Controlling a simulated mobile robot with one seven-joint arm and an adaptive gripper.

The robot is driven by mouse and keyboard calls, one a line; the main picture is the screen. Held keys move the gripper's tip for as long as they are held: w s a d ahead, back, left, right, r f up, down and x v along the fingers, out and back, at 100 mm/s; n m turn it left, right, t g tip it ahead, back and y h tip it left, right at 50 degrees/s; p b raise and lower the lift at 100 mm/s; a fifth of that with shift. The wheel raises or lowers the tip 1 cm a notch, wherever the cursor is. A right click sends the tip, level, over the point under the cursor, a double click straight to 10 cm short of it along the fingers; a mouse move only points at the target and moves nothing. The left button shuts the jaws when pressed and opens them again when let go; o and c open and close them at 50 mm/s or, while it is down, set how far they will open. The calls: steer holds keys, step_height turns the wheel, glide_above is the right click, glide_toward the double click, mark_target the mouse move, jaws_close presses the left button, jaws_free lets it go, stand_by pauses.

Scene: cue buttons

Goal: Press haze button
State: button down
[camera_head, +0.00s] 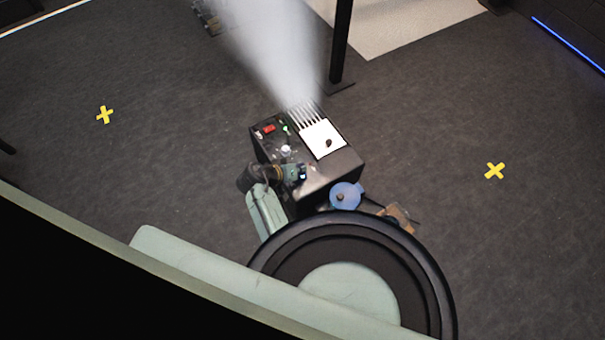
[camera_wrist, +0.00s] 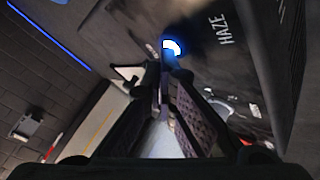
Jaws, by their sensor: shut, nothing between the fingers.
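The haze button (camera_wrist: 172,46) glows blue and white in the wrist view, beside the printed word HAZE on a dark panel. My gripper (camera_wrist: 172,72) is shut and empty, its fingertips right at the lower edge of the button and covering part of it. Whether they touch or press it cannot be told. In the head view my gripper (camera_head: 295,173) is over the near part of the black haze machine (camera_head: 325,185), with a small blue-white glow by its tip. White haze (camera_head: 270,45) streams from the machine's far side.
On the machine's top are a red switch (camera_head: 268,128), a small green light (camera_head: 285,128), a white knob (camera_head: 286,149) and a white label (camera_head: 323,139). A blue round cap (camera_head: 346,195) is at its near side. A black post (camera_head: 341,45) stands behind. Open floor lies left and right.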

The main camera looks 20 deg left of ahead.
steer(key=shift+r+p, duration=0.3)
steer(key=shift+r, duration=0.25)
step_height(320, 180, up, 5)
steer(key=p, duration=0.4)
steer(key=shift+r, duration=0.1)
stand_by(0.7)
